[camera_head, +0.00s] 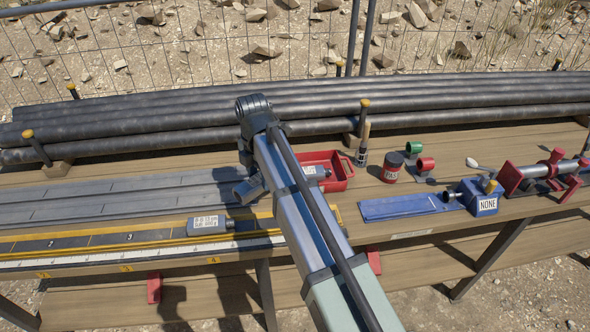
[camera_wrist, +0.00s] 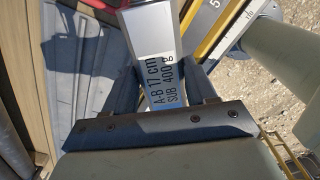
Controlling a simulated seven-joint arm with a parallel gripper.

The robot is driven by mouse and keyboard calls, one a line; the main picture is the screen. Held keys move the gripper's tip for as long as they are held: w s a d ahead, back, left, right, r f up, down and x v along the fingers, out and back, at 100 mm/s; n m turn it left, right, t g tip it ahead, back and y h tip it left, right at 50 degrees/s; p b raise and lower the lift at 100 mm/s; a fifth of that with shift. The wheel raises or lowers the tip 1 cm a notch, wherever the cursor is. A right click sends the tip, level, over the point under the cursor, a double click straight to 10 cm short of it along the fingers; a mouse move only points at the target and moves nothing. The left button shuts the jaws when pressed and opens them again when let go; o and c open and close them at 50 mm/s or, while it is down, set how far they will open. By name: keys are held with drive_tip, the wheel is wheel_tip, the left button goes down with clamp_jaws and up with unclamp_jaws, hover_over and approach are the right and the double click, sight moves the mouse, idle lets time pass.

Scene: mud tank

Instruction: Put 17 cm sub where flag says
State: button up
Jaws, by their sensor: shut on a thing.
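My gripper (camera_wrist: 155,92) is shut on a silver sub (camera_wrist: 150,38) marked "A-B 17 cm SUB 400 g" in the wrist view. The sub runs up and out of the picture, so its far end is not seen. In the head view my arm covers the gripper's fingers and I cannot make out the held sub. A grey cylinder with a white label (camera_head: 208,224) lies along the yellow-edged rail, left of my arm; its print is too small to read. A blue block (camera_head: 486,197) at the right carries a plate reading "NONE".
A red tray (camera_head: 347,179) with a labelled piece stands right behind my arm. Long dark pipes (camera_head: 140,120) line the back. A numbered yellow rail (camera_head: 100,243) runs along the front.

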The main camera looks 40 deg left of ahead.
drive_tip(key=s+a+m, duration=0.3)
drive_tip(key=s+a, duration=0.9)
drive_tip(key=s, duration=0.4)
drive_tip(key=s+a+m, duration=0.4)
drive_tip(key=s+a, duration=0.8)
drive_tip(key=s, duration=0.3)
drive_tip(key=shift+s+r, duration=0.4)
drive_tip(key=shift+f, duration=0.1)
drive_tip(key=shift+f, duration=4.2)
drive_tip(key=shift+a+f, duration=0.1)
drive_tip(key=shift+f, duration=0.35)
drive_tip(key=o, duration=1.8)
drive_tip(key=shift+o, duration=0.2)
